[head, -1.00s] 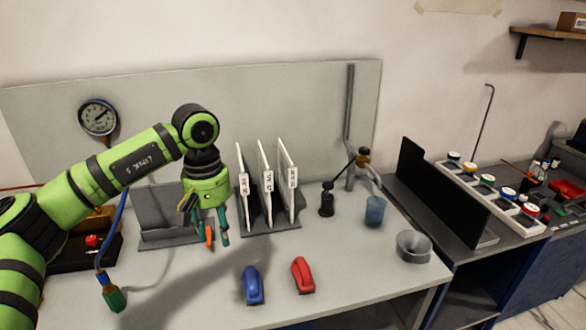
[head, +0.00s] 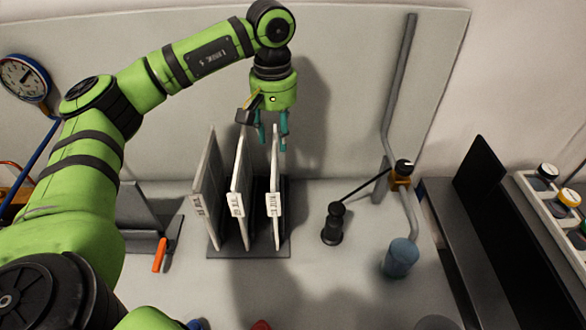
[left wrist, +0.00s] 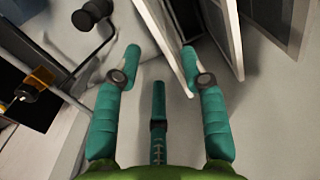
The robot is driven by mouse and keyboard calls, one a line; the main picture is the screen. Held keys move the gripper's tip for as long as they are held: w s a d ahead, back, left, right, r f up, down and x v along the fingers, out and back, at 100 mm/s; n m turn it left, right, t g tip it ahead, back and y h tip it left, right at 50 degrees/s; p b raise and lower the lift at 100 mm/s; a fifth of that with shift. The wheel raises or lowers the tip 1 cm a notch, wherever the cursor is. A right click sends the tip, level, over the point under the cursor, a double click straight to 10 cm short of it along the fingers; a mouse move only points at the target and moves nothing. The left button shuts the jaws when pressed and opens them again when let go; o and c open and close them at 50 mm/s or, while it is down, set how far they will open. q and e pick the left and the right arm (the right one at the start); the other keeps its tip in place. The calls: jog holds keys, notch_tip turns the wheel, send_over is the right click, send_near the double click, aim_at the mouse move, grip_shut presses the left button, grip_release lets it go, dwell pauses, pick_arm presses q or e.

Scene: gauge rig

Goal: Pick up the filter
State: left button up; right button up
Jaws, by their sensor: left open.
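Three thin white panels with dated labels stand upright in a dark slotted rack (head: 250,252); they look like filters. They are the left panel (head: 207,190), the middle panel (head: 240,190) and the right panel (head: 275,180). My left gripper (head: 273,142) is open, with teal fingers pointing down at the top of the right panel. In the left wrist view its fingertips (left wrist: 160,55) are apart, and a white panel (left wrist: 162,35) runs through the gap between them. I cannot tell whether they touch it. My right gripper is not in view.
A black post with a rod (head: 333,222) and a blue cup (head: 401,258) at a bent grey pipe stand right of the rack. An orange-handled tool (head: 160,254) lies left of it. A gauge (head: 25,78) hangs at the left. A grey board rises behind.

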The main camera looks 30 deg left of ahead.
aim_at(275, 153)
pick_arm(q)
jog(key=shift+s+f, duration=0.15)
jog(key=shift+f, duration=0.15)
jog(key=f+p, duration=0.1)
jog(key=s+f+p, duration=0.1)
jog(key=p, duration=0.1)
jog(key=shift+s+f, duration=0.1)
jog(key=shift+f, duration=0.1)
jog(key=f, duration=0.2)
jog(key=shift+w+f+p, duration=0.25)
jog(key=shift+f+p, duration=0.1)
jog(key=shift+w+f, duration=0.1)
jog(key=shift+f, duration=0.25)
jog(key=shift+d, duration=0.1)
jog(key=c, duration=0.8)
grip_shut()
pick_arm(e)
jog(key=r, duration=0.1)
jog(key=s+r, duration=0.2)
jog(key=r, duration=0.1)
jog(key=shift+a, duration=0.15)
